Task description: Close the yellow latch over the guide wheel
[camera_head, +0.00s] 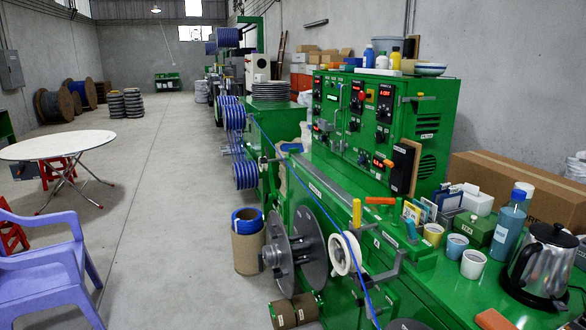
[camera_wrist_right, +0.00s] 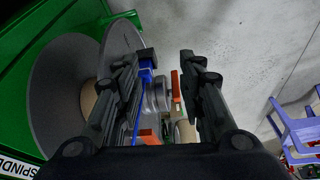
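A pale guide wheel (camera_head: 344,253) is mounted at the front edge of the green machine in the head view. The blue cable (camera_head: 361,285) runs down past its right side. A small upright yellow piece (camera_head: 357,212) stands just above the wheel; I cannot tell for sure that it is the latch. In the right wrist view my right gripper (camera_wrist_right: 167,62) is open and empty. A grey wheel (camera_wrist_right: 158,95), the blue cable (camera_wrist_right: 139,108) and orange-red pieces (camera_wrist_right: 176,86) show beyond and between its fingers. My left gripper is in neither view.
A large grey spool (camera_head: 282,252) sits left of the wheel. An orange-handled lever (camera_head: 380,201), cups (camera_head: 473,264), a blue bottle (camera_head: 509,219) and a kettle (camera_head: 540,262) crowd the green bench. The concrete floor to the left has free room.

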